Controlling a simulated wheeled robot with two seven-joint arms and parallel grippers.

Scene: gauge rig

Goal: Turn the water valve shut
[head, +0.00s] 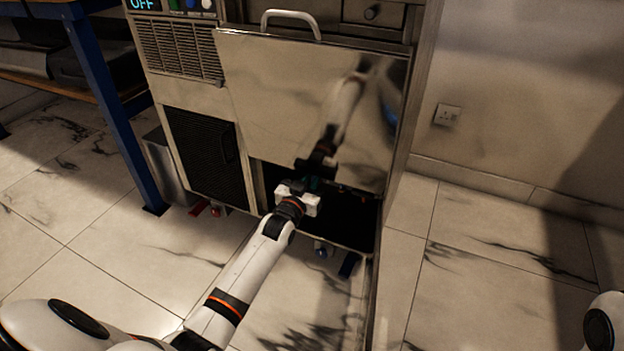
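A small blue-grey fitting (320,249) shows low under the machine's front, just right of my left wrist. A small red fitting (199,207) shows under the machine further left. I cannot tell for sure which of these is the water valve, or how it is turned. My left gripper (301,192) is at the dark opening below the machine's raised steel panel (290,100). Its fingers are lost in the dark, so I cannot tell open from shut. My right gripper is out of view; only part of my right arm shows at the lower right edge.
The steel machine has a handle (291,17) on the panel, which mirrors my arm. A dark grille (201,155) is left of the opening (355,217). A blue-legged bench (112,100) stands at the left. The tiled floor (490,270) at the right is clear.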

